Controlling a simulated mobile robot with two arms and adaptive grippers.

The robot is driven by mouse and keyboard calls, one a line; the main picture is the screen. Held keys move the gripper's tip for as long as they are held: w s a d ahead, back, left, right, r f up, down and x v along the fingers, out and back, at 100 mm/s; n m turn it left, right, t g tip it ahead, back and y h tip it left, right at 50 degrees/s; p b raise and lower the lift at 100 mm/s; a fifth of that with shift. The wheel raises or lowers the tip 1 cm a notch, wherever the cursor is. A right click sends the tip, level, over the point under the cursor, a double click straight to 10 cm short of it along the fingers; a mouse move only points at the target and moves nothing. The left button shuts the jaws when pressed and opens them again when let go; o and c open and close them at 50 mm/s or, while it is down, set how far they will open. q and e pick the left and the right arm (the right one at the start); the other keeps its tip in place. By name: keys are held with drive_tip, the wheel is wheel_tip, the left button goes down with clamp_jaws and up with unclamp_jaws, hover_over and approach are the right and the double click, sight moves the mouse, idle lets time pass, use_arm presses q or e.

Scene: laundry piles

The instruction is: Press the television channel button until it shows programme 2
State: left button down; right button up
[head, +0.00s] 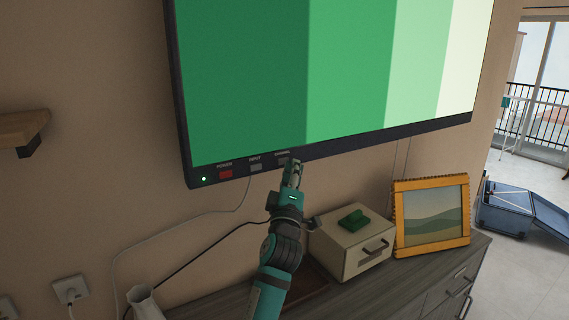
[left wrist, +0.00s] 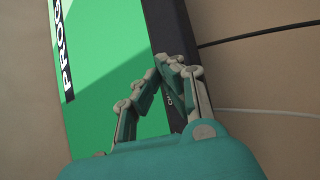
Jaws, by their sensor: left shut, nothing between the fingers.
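The wall television (head: 350,140) is on and shows vertical green bands; its green power light is lit. Its lower frame carries a red POWER button (head: 225,174), a grey INPUT button (head: 256,167) and a CHANNEL button (head: 282,161), partly hidden by my left gripper. My left gripper (head: 294,164) is shut and empty, pointing up at the frame by the CHANNEL button. I cannot tell whether it touches. In the left wrist view the shut fingertips (left wrist: 165,66) overlap the dark frame (left wrist: 168,30). Only "PROG" of the screen text shows; the programme number is out of view.
Below the television a grey dresser (head: 440,275) holds a cream box (head: 345,258) with a green item on top, and an orange picture frame (head: 400,220). Cables hang on the wall. A wooden shelf (head: 20,128) juts out at left. A blue case (head: 505,215) lies on the floor at right.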

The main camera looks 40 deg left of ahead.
use_arm(q)
drive_tip(key=s+d+b, duration=0.1)
drive_tip(key=s+d, duration=0.1)
drive_tip(key=d, duration=0.3)
drive_tip(key=shift+s+d, duration=0.15)
drive_tip(key=shift+d, duration=0.15)
idle(2.1)
